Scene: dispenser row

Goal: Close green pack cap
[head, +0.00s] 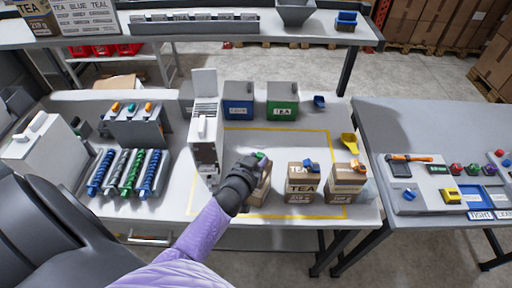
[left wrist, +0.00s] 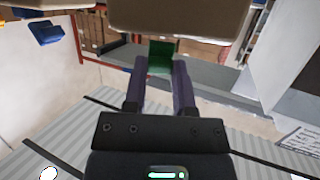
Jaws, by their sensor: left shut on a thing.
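The green cap (head: 261,157) is at the top of a brown tea pack (head: 264,184), the leftmost of three on the table. My left gripper (head: 257,161) is at the top of this pack and covers much of it. In the left wrist view, the two dark fingers (left wrist: 160,72) are shut on the green cap (left wrist: 161,52), just below the pack's edge (left wrist: 178,18). I cannot tell whether the cap is fully closed. My right gripper is not in view.
A pack with a blue cap (head: 301,187) and one with an orange cap (head: 344,182) stand to the right. A white dispenser (head: 205,135) stands close on the left. Blue (head: 238,107) and green bins (head: 282,105) stand behind. The table between bins and packs is clear.

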